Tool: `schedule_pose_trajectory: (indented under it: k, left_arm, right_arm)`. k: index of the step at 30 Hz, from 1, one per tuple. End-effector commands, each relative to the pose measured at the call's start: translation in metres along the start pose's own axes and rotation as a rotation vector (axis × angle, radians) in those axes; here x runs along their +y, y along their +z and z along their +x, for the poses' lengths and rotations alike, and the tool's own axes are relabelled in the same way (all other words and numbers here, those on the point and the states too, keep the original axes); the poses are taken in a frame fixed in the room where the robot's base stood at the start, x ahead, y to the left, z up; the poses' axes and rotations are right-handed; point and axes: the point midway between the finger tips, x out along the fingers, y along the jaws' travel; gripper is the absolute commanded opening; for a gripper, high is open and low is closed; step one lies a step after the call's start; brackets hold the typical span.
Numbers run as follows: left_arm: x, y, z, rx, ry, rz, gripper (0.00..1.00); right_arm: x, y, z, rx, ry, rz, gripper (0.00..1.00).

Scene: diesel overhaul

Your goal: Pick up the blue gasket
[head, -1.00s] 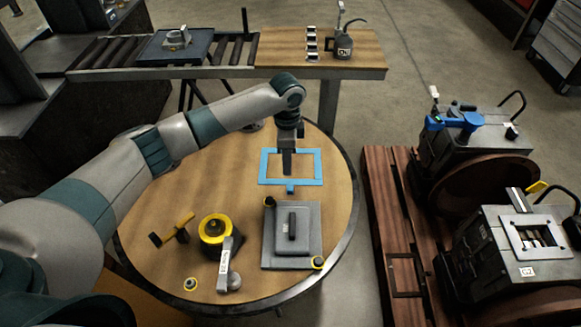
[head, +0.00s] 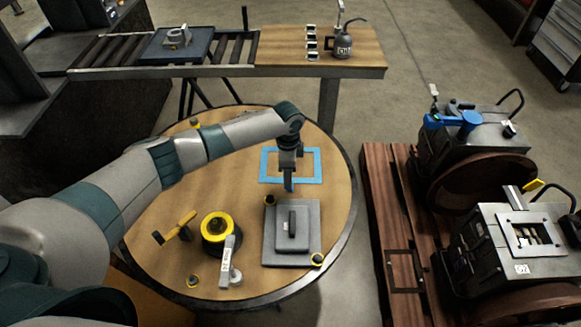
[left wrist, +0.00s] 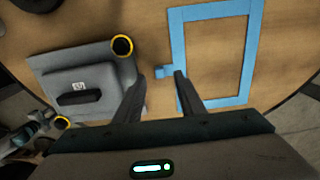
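The blue gasket (head: 314,165), a flat rectangular frame with a small tab, lies on the round wooden table (head: 335,205). In the left wrist view the gasket (left wrist: 247,55) fills the upper right, and its tab (left wrist: 164,72) shows between my fingertips. My left gripper (head: 289,184) is over the gasket's near edge and hides the tab in the head view. In the left wrist view the left gripper (left wrist: 159,82) is open, its fingers apart. Whether they touch the tab I cannot tell. My right gripper is not in view.
A grey cover plate (head: 292,240) lies just nearer than the gasket. A black-and-yellow round part (head: 217,228), a yellow-handled tool (head: 180,226) and a labelled grey piece (head: 228,262) are on the table's near left. Engine units (head: 475,145) stand on a wooden pallet at right.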

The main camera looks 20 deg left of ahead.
Motion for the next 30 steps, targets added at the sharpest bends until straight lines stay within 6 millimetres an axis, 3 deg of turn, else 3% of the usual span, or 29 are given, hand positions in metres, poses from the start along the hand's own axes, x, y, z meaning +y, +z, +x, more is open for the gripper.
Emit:
schedule_pose_trajectory:
  k: [8,15,30]
  left_arm:
    - [0.002,-0.006,0.024,-0.001,0.002,0.0,0.36]
    - [0.001,-0.005,0.046,-0.001,0.001,-0.001,0.36]
    - [0.001,-0.005,0.048,0.0,0.0,0.0,0.36]
  right_arm:
    - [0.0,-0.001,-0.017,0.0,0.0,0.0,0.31]
    - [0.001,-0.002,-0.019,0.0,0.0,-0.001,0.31]
    - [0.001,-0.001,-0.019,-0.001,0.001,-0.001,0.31]
